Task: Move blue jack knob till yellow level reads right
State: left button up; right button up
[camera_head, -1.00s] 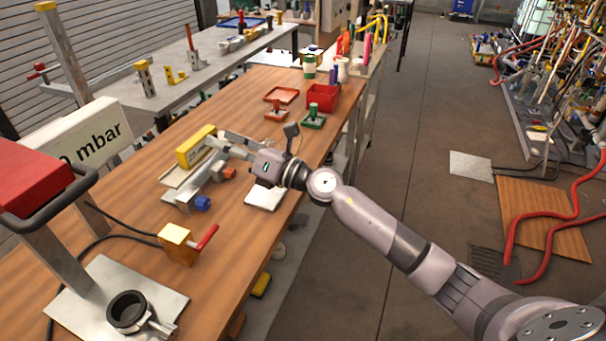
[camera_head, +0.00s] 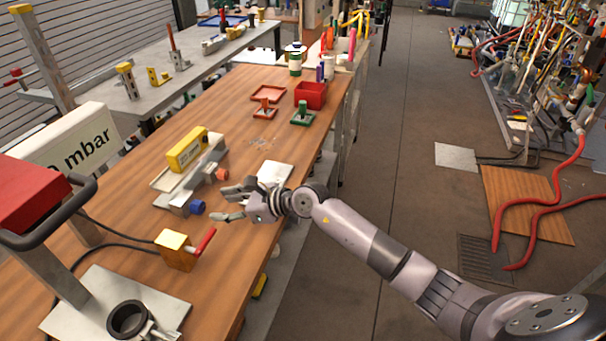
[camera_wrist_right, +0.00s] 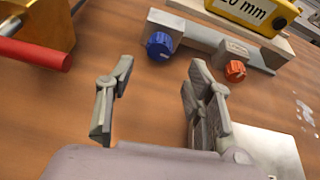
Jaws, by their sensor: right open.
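The blue jack knob (camera_head: 196,207) sits at the near end of a grey metal jack bar (camera_head: 207,176) on the wooden bench. It also shows in the right wrist view (camera_wrist_right: 159,46), beyond my fingers and slightly left of the middle of the gap. The yellow level (camera_head: 187,149) lies on top of the jack assembly; part of its marking, "20 mm", shows in the wrist view (camera_wrist_right: 255,12). Its reading is not legible. My right gripper (camera_head: 228,204) is open and empty, to the right of the blue knob and apart from it. My left gripper is not in view.
An orange knob (camera_head: 222,173) sits farther along the same bar. A brass block with a red handle (camera_head: 205,241) stands nearer, left of my fingers in the wrist view. A pale plate (camera_head: 275,172) lies beside my gripper. A red bin (camera_head: 311,94) stands farther back.

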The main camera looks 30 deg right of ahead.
aim_at(201, 208)
jog(key=x, duration=0.8)
jog(key=shift+a, duration=0.25)
jog(key=shift+s+n+t+h, duration=0.1)
jog(key=shift+n+t+h, duration=0.45)
jog(key=shift+n, duration=0.55)
jog(key=shift+s+d+n+t, duration=0.15)
jog(key=shift+n+t, duration=0.1)
jog(key=shift+n, duration=0.15)
jog(key=b+v, duration=0.1)
jog(key=v, duration=1.6)
jog(key=s+a+r+m+t+y, duration=0.25)
jog(key=r+m+t+y, duration=0.2)
jog(key=r+m, duration=0.5)
jog(key=s+d+m+t+h, duration=0.1)
jog(key=d+m+t+h, duration=0.2)
jog(key=d+m+h, duration=0.3)
jog(key=s+d+r+m+t+h, duration=0.1)
jog(key=d+m+t+h, duration=0.2)
jog(key=m, duration=1.2)
jog(key=shift+s+d+r+h, duration=0.25)
jog(key=shift+d+h, duration=1.25)
jog(key=shift+h, duration=1.2)
